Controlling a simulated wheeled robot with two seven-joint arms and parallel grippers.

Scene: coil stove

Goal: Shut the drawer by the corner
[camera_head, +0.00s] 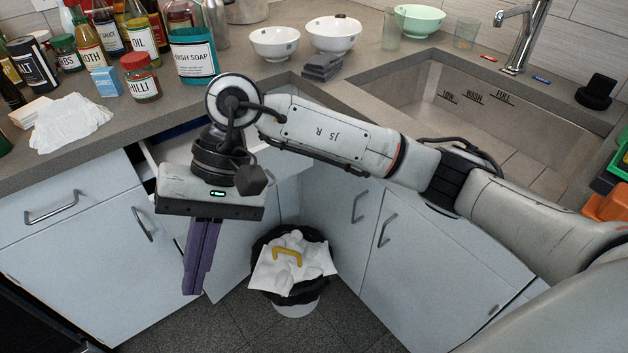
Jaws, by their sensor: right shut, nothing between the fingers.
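The drawer by the corner (282,163) stands partly open under the left counter. My left gripper is not in view.
A bin (290,289) with white paper and a yellow piece stands on the floor below the corner. Bottles and jars crowd the left counter. Two white bowls (274,43) and a grey block (321,67) sit near the corner. The sink (480,110) lies right.

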